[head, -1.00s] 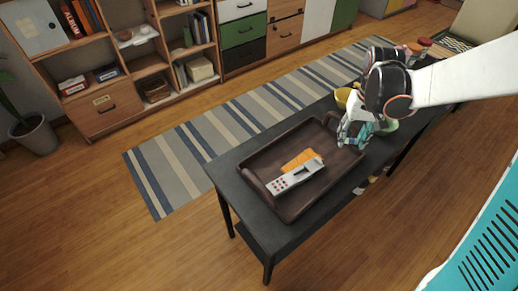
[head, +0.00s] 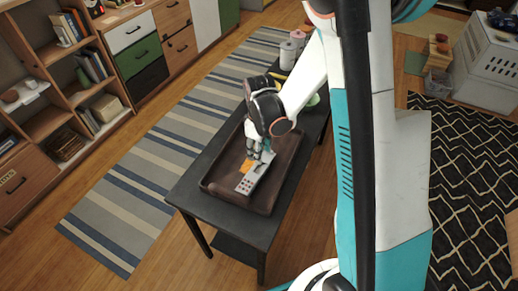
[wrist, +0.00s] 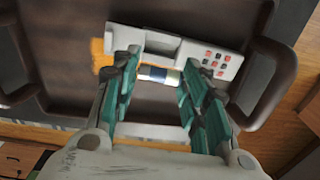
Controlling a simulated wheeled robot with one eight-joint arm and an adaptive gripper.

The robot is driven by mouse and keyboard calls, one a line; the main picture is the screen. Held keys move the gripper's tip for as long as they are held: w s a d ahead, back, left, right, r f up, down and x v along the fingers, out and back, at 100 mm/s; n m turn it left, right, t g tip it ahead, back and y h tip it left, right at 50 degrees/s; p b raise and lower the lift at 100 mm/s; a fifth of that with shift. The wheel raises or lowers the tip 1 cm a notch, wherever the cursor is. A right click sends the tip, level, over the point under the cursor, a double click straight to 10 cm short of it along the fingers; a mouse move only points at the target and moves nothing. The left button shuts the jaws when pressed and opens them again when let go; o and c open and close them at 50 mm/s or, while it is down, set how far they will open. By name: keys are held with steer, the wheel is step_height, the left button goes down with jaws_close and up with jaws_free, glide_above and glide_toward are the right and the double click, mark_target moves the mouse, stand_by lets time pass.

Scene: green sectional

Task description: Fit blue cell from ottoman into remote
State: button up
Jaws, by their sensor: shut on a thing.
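The light grey remote (head: 246,184) lies in the brown tray, and its red and dark buttons show on the remote in the wrist view (wrist: 216,62). A recessed slot shows in its body beside the buttons. My gripper (head: 262,157) is low over the remote. In the wrist view my gripper (wrist: 164,78) is shut on a small cell (wrist: 160,75) with pale and dark blue bands, lying crosswise between the fingers. The cell appears beside the slot, at the remote's edge; I cannot tell whether it touches the remote. No ottoman is recognisable.
The brown tray (head: 226,199) has raised walls and stands on a dark table (head: 190,193). An orange piece (head: 246,166) lies beside the remote. Jars (head: 289,52) stand at the table's far end. A striped rug (head: 120,215) lies left of the table, with shelves beyond.

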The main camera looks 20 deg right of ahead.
steer(key=shift+s+d, duration=0.1)
steer(key=shift+f+b, duration=0.2)
steer(key=shift+b, duration=0.1)
steer(key=shift+f+b, duration=2.5)
steer(key=shift+f, duration=0.2)
steer(key=o, duration=0.9)
steer(key=shift+r, duration=0.1)
step_height(320, 180, up, 12)
steer(key=shift+f, duration=0.1)
